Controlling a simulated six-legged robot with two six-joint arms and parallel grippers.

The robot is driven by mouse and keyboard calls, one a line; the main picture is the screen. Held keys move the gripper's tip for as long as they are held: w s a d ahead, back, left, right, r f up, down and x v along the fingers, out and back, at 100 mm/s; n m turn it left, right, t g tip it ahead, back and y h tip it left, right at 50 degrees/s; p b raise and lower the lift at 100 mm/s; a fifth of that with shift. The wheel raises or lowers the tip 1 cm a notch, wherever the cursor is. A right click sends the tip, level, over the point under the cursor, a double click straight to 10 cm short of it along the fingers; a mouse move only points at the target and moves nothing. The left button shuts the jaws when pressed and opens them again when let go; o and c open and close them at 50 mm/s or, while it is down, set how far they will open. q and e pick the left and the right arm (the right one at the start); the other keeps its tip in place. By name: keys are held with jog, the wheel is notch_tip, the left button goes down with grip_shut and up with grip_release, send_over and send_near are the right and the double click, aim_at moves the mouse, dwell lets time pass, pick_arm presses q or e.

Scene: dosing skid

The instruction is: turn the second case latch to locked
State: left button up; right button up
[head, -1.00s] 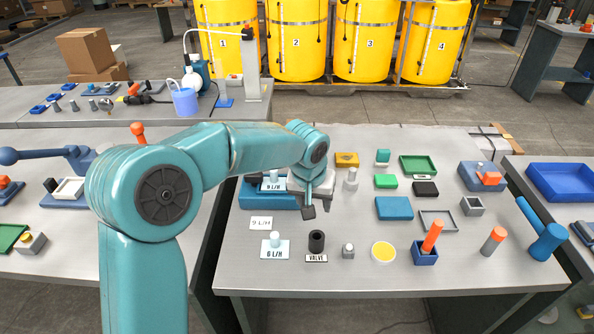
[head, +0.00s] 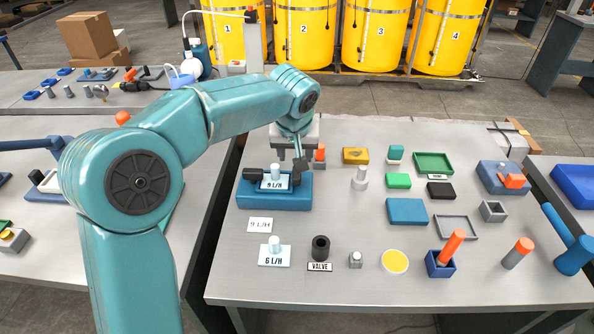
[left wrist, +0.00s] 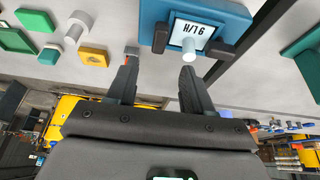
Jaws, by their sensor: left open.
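The blue case (head: 274,200) sits at the left of the middle table, with a white 9 L/H plate (head: 274,184) and a pale knob on top. One dark latch (head: 253,173) is at its left end; the other dark latch (head: 297,179) is at its right end. In the left wrist view the case (left wrist: 150,12) appears upside down, with latches (left wrist: 161,37) and (left wrist: 233,40) either side of the plate, lying at different angles. My left gripper (head: 293,157) is open and empty behind the case; its fingers also show in the left wrist view (left wrist: 159,68). My right gripper is out of view.
A small orange-topped piece (head: 319,153) stands close beside my left gripper. A grey peg (head: 360,178) and a yellow block (head: 355,155) are to the right. The 6 L/H plate (head: 274,255) and black valve cup (head: 320,247) lie in front of the case.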

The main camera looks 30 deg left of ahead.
aim_at(297, 178)
pick_arm(q)
jog(key=x, duration=1)
jog(key=shift+w+f, duration=0.1)
jog(key=shift+f, duration=0.05)
jog(key=shift+d, duration=0.1)
grip_shut()
